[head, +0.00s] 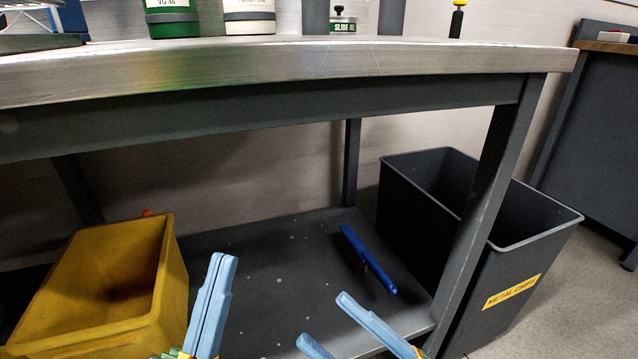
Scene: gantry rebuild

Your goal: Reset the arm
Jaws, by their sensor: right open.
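My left gripper (223,260) rises from the bottom edge in front of the lower shelf, just right of the yellow bin. Its two light blue fingers lie side by side against each other, with nothing seen between them. My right gripper (322,318) shows at the bottom edge, right of centre. Its two blue fingers are spread apart and empty, with shelf visible between them. The arms behind both grippers are mostly out of view.
A steel workbench (300,62) spans above its lower shelf (270,260). On the shelf are a yellow bin (170,285) and a blue tool-like object (368,260). A grey "METAL CHIPS" bin (520,262) stands right of the bench leg (490,190). Containers (250,17) stand on top.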

